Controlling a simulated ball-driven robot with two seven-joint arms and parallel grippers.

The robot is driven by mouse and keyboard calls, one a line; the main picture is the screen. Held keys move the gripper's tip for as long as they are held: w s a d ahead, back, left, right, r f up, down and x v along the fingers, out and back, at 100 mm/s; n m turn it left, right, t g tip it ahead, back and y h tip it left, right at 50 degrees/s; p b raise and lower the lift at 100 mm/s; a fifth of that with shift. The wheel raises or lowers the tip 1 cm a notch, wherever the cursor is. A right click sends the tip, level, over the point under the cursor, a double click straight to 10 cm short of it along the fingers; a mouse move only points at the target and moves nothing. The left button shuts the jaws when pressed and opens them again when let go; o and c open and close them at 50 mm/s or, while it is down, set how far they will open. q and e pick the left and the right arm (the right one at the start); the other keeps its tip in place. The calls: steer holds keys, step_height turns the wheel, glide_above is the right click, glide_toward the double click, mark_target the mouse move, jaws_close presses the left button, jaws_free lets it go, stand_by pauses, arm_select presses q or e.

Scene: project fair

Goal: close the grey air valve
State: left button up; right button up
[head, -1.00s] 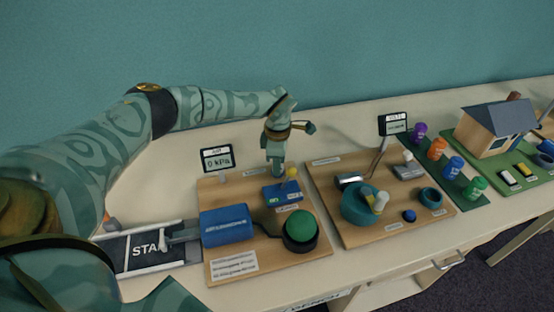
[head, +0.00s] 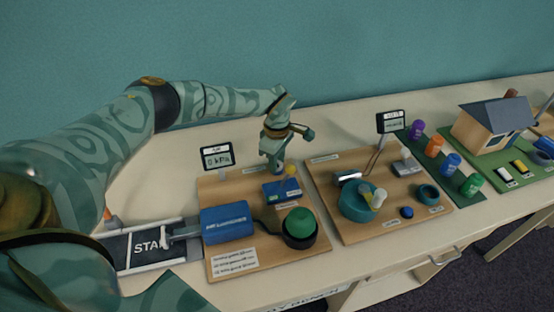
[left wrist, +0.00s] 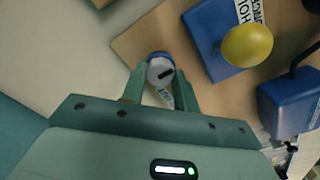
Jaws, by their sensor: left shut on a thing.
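The grey air valve (left wrist: 159,67) shows in the left wrist view as a small round knob with a grey-white top, a dark bar mark and a blue side. It stands near the edge of the wooden board (left wrist: 150,35). My left gripper (left wrist: 158,78) points down at it, with one finger on each side, and is shut on it. In the head view my left gripper (head: 273,163) is at the back of the left board, and the valve is mostly hidden by its fingers. My right gripper is not in view.
A blue block with a yellow ball (head: 291,170) is close beside the gripper. A display reading 0 kPa (head: 217,157), a blue cylinder unit (head: 227,222) and a green dome (head: 299,222) share the board. A second board (head: 330,225) lies to the right.

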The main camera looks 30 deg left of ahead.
arm_select(q)
steer(key=shift+r, duration=0.1)
steer(key=o, duration=1)
step_height(320, 180, up, 16)
steer(key=p, duration=0.3)
steer(key=shift+r, duration=0.1)
